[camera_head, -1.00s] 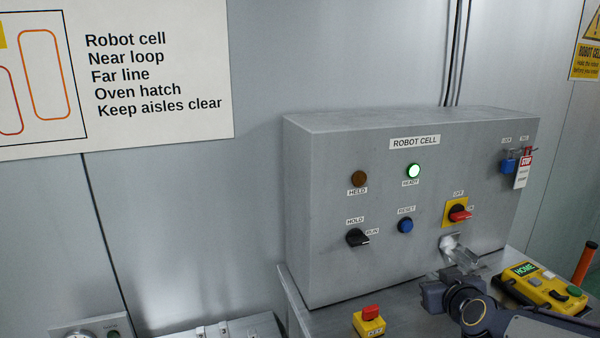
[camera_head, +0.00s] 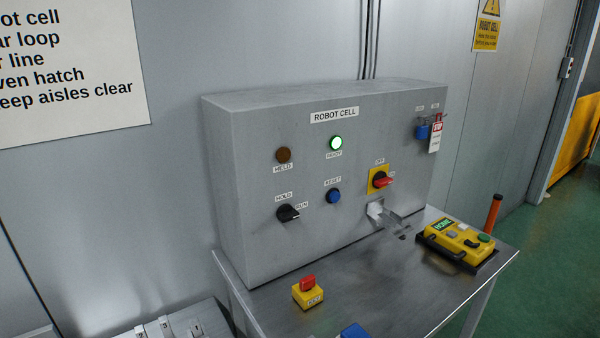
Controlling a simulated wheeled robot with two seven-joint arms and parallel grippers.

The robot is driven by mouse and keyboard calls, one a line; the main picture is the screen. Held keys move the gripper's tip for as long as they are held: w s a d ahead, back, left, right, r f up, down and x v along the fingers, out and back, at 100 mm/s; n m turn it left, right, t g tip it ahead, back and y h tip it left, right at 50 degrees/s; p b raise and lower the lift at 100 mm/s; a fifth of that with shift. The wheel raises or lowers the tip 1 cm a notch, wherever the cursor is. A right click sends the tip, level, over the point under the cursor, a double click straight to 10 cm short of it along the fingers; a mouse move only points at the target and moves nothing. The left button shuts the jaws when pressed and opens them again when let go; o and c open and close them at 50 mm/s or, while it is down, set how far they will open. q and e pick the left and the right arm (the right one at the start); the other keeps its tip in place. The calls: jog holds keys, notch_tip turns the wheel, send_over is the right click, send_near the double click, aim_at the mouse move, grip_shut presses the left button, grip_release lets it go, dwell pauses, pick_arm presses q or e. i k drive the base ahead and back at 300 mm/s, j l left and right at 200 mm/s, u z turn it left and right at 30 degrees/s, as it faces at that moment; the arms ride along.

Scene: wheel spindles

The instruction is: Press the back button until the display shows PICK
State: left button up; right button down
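A yellow pendant (camera_head: 458,244) lies on the right part of the metal table, in a dark holder. Its small green-lit display (camera_head: 443,225) reads HOME. Its face carries a pale button (camera_head: 463,227), a dark button (camera_head: 471,243) and a grey-green button (camera_head: 486,238). Their labels are too small to read, so I cannot tell which is the back button. Neither of my grippers is in view.
The grey ROBOT CELL box (camera_head: 250,235) stands at the back of the metal table (camera_head: 390,300), its READY lamp (camera_head: 335,143) lit green. A yellow box with a red switch (camera_head: 308,292) sits in front. An orange rod (camera_head: 493,212) stands behind the pendant.

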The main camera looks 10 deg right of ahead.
aim_at(452, 234)
jog(key=z, duration=1.55)
